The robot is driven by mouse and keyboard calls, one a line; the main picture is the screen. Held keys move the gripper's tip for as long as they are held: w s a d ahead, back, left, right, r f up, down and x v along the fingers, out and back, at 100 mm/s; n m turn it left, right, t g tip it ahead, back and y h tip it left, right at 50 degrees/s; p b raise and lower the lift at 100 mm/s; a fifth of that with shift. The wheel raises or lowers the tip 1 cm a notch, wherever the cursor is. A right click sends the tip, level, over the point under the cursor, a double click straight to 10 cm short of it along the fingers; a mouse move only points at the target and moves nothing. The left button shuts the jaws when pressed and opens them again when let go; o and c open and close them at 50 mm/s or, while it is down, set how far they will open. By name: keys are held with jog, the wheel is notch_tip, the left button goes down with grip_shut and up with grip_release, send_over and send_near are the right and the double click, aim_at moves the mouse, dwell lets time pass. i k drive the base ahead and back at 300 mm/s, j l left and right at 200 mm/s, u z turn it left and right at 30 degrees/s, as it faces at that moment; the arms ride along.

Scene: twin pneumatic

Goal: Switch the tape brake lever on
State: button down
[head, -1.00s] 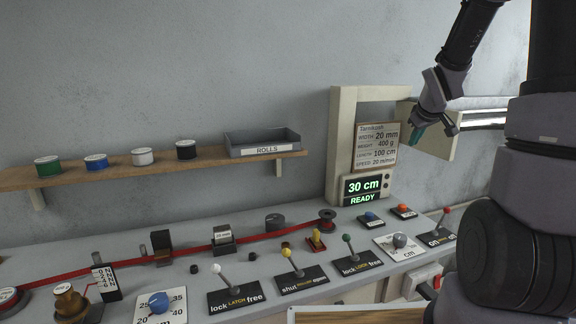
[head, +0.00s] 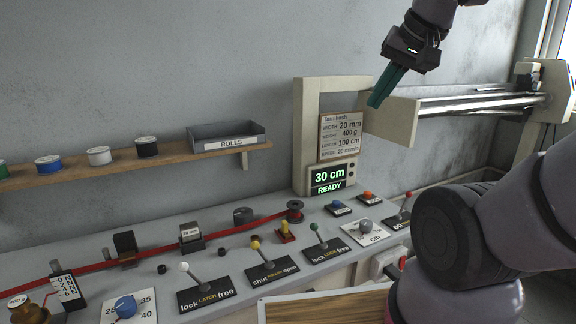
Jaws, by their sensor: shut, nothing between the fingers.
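Several levers stand on the console in the head view. A red-knobbed lever (head: 406,205) at the right end has a plate reading "on", partly cut off by my arm. A green-knobbed lever (head: 319,238) has a "lock … free" plate, a yellow-knobbed lever (head: 261,252) a "shut … open" plate, and a white-knobbed lever (head: 190,273) a "lock LATCH free" plate. No label legibly says tape brake. My gripper (head: 374,102), with teal fingers, is shut and empty. It appears high above the console, in front of the machine's pale housing, apart from every lever.
A display (head: 329,178) reads "30 cm READY". A grey dial (head: 365,225) and orange and blue buttons lie near the levers. Red tape (head: 90,266) runs along the console to a spool (head: 294,211). A shelf (head: 105,165) with rolls hangs at left.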

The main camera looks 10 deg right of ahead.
aim_at(409, 194)
jog(key=z, duration=0.85)
jog(key=i+l+u, duration=0.15)
jog(key=l, duration=0.2)
jog(key=i+l+u, duration=0.15)
jog(key=l, duration=0.25)
